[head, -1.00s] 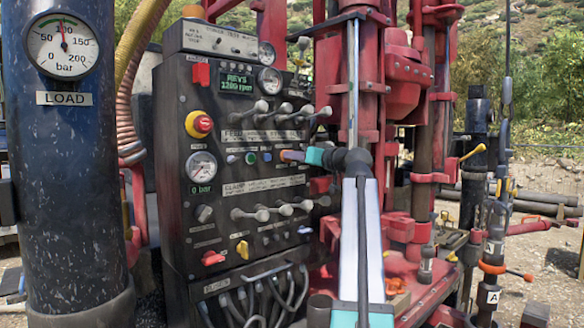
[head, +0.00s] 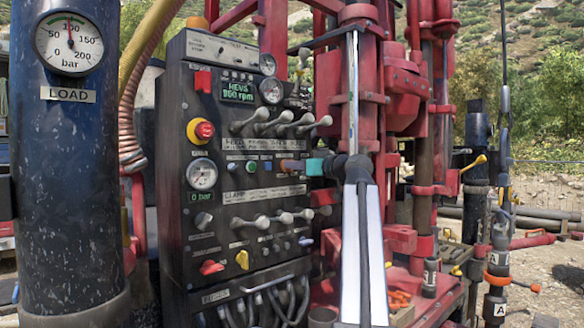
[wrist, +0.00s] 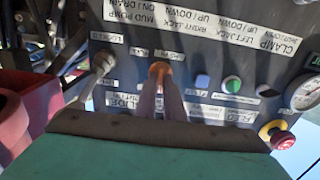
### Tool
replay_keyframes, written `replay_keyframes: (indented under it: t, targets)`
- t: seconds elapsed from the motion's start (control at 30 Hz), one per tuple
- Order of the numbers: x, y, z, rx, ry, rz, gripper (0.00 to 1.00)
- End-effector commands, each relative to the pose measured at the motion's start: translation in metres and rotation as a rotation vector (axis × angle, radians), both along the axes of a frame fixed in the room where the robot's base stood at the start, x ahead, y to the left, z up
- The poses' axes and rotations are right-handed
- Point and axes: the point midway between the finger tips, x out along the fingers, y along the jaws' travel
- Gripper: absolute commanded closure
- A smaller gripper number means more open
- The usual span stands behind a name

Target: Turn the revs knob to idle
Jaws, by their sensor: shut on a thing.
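The orange revs knob (wrist: 159,69) shows in the wrist view, where the panel appears upside down. My gripper (wrist: 164,88) is shut on it, a finger along each side. In the head view my gripper (head: 288,166) reaches the panel from the right, below the upper lever row, and mostly hides the knob. The green REVS display (head: 237,91) sits near the panel's top. Its number is blurred but looks like several hundred rpm. The label by the knob is too small to read surely.
Lever rows lie above (head: 281,124) and below (head: 272,219) my gripper on the black panel (head: 172,235). A red emergency button (head: 204,130) is at the panel's left. Red rig columns (head: 398,110) stand close on the right.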

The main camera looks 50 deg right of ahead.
Motion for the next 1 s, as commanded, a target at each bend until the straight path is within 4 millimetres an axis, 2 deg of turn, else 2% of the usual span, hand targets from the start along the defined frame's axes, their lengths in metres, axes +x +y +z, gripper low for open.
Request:
replay_keyframes:
  t: [0.03,0.13,0.47,0.63,0.77,1.0]
  targets:
    - [0.0,0.0,0.005,-0.003,-0.009,-0.003,0.9]
    - [0.0,0.0,0.004,-0.002,-0.008,-0.002,0.73]
    - [-0.001,-0.001,0.001,0.0,-0.003,-0.002,0.73]
    - [-0.008,0.0,0.001,0.0,-0.002,-0.002,0.73]
    - [-0.02,0.001,0.0,-0.001,-0.002,-0.003,0.73]
    - [-0.056,0.004,0.0,-0.001,-0.003,-0.004,0.73]
